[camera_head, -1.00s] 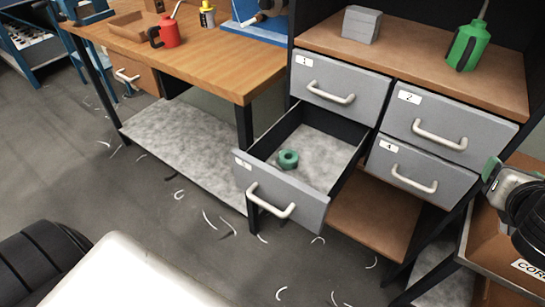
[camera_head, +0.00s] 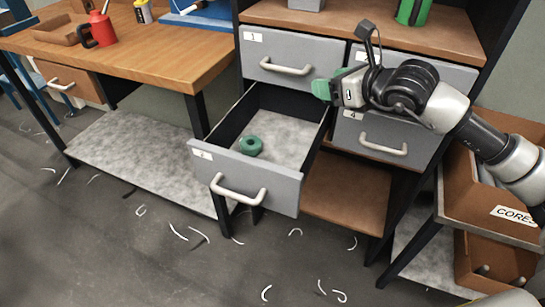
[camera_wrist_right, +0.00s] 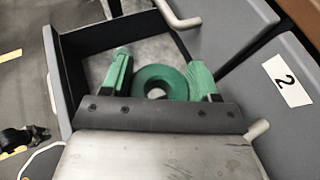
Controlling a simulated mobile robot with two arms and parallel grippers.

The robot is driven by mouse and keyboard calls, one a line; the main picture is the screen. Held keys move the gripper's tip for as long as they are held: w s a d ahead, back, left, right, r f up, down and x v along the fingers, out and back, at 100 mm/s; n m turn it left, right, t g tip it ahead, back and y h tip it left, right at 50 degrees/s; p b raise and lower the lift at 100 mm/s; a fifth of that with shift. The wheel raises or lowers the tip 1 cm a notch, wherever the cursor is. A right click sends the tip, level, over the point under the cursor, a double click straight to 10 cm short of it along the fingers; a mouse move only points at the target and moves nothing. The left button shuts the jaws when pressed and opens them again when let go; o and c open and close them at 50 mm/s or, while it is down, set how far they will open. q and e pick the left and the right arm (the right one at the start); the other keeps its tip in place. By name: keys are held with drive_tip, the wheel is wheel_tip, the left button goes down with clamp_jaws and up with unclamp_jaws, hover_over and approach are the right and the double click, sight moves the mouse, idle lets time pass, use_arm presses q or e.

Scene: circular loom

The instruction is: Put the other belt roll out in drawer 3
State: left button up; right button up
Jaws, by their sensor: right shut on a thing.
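Drawer 3 (camera_head: 255,172) is pulled open below drawer 1 in the head view. A green belt roll (camera_head: 250,145) lies flat inside it, near the front panel. My right gripper (camera_head: 322,89) is above the drawer's right side, toward the back. In the right wrist view its green fingers (camera_wrist_right: 160,78) are shut on another green belt roll (camera_wrist_right: 160,72), with the open drawer (camera_wrist_right: 88,42) behind. In the head view the held roll is hard to tell from the green fingers. My left gripper is not in view.
Closed drawer 1 (camera_head: 290,62) is directly above, and drawer 4 (camera_head: 372,135) is closed at right. My right arm partly hides drawer 2 (camera_head: 440,72). A brown box marked CORES (camera_head: 490,200) stands at right. White scraps litter the floor.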

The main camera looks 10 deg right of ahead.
drive_tip(key=w+d+n+g+y+b, duration=0.1)
drive_tip(key=d+b, duration=0.1)
drive_tip(key=d, duration=0.2)
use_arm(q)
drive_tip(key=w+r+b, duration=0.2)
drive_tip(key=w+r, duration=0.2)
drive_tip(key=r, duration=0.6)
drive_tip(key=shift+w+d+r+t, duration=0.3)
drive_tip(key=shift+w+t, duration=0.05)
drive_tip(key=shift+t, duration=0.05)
use_arm(e)
drive_tip(key=s+a+f, duration=0.1)
drive_tip(key=a+f, duration=1)
drive_tip(key=shift+n+y, duration=0.3)
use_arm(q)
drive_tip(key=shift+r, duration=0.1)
use_arm(e)
drive_tip(key=shift+s+a, duration=0.1)
drive_tip(key=o, duration=0.9)
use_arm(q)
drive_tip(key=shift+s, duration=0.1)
use_arm(e)
drive_tip(key=shift+o, duration=0.2)
